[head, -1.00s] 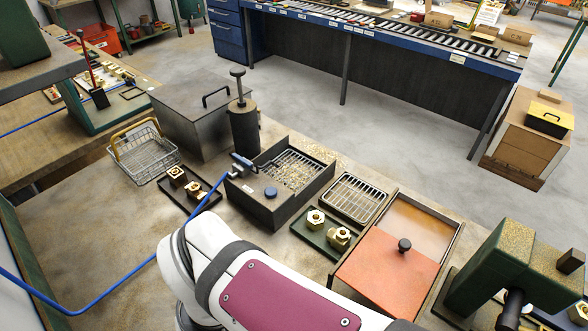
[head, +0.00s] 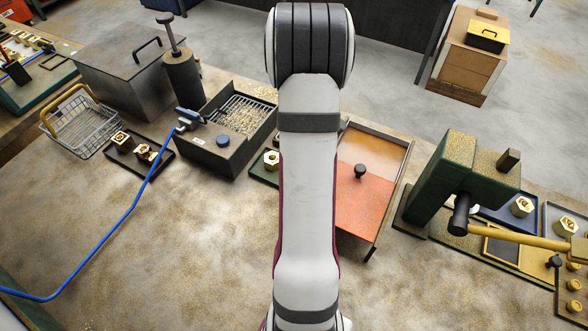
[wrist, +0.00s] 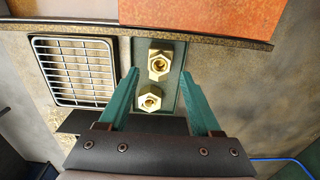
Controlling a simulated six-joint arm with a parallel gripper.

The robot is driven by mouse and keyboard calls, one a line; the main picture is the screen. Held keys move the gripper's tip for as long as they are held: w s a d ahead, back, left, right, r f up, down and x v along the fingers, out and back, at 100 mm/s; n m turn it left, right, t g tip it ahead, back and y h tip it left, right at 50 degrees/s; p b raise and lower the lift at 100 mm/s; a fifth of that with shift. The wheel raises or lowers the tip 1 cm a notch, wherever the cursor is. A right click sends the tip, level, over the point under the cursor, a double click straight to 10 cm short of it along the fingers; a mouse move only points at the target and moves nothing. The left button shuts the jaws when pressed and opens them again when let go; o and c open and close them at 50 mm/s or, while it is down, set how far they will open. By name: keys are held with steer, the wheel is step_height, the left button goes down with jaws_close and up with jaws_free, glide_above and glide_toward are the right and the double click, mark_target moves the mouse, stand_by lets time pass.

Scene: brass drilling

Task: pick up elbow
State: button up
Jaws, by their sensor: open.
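In the wrist view two brass hex fittings sit on a small dark green tray (wrist: 170,50). The upper fitting (wrist: 159,64), nearer the orange lid, has a side branch and looks like the elbow. The lower fitting (wrist: 150,97) has a round open bore. My gripper (wrist: 160,74) is open and empty, its teal fingers pointing at the tray, one on each side of the fittings. I cannot tell its height above them. In the head view my arm hides the gripper and most of the tray; one fitting (head: 271,159) shows at the arm's left edge.
A box with an orange lid (head: 352,205) and black knob stands right of the tray. A wire rack (wrist: 72,72) lies beside the tray. A dark chip bin (head: 222,150) stands to the left. A green press (head: 452,185) stands further right.

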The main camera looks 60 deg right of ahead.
step_height(320, 180, down, 7)
steer(key=shift+w+f, duration=0.1)
steer(key=shift+f, duration=0.1)
jaws_close()
steer(key=shift+d, duration=0.1)
stand_by(1.3)
